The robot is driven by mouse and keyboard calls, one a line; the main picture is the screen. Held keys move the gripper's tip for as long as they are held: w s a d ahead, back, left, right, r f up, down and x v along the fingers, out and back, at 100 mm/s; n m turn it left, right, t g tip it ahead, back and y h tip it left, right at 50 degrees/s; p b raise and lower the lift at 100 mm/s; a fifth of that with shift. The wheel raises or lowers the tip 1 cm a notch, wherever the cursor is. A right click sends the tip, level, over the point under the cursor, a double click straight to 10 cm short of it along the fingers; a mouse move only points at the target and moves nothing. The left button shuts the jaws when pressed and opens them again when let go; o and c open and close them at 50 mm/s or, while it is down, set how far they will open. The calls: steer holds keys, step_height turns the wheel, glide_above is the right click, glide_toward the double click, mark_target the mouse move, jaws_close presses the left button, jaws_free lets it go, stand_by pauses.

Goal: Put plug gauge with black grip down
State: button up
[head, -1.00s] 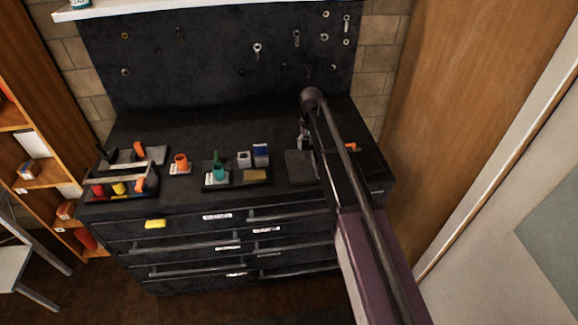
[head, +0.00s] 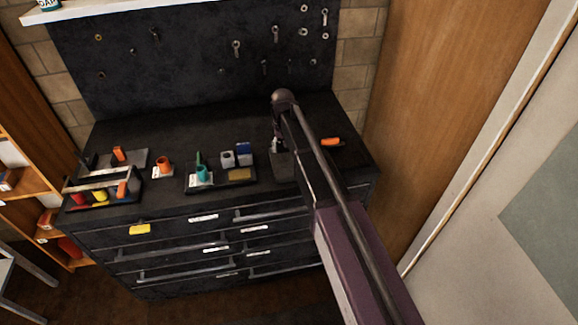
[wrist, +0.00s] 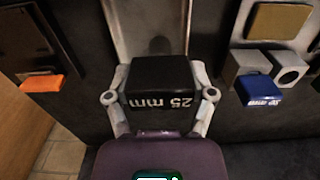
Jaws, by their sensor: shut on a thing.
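The plug gauge's black grip (wrist: 160,82), marked "25 mm", sits between the fingers of my gripper (wrist: 160,74) in the wrist view. My gripper is shut on it, one finger on each side. The rest of the gauge is hidden behind the grip. A grey metal tray (wrist: 148,25) lies behind the grip in the wrist view. In the head view my gripper (head: 277,146) is over or at this grey tray (head: 284,168) on the dark bench. Whether the gauge touches the tray, I cannot tell.
A dark tray with a tan pad (head: 240,174), a blue block (head: 244,149) and a grey block (head: 228,158) stands left of my gripper. An orange-handled item (head: 330,142) lies to the right. A toolbox (head: 103,188) stands at the far left. A pegboard (head: 190,45) rises behind.

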steer(key=s+f+b, duration=0.1)
steer(key=s, duration=1.1)
steer(key=shift+s+a, duration=0.2)
steer(key=shift+s, duration=0.2)
steer(key=b, duration=0.1)
glide_toward(286, 165)
steer(key=shift+s, duration=0.65)
steer(key=shift+w, duration=0.35)
steer(key=shift+w+f+b, duration=0.3)
steer(key=shift+f+b, duration=0.65)
steer(key=shift+b, duration=0.2)
steer(key=shift+f+b, duration=0.85)
steer(key=shift+f, duration=0.15)
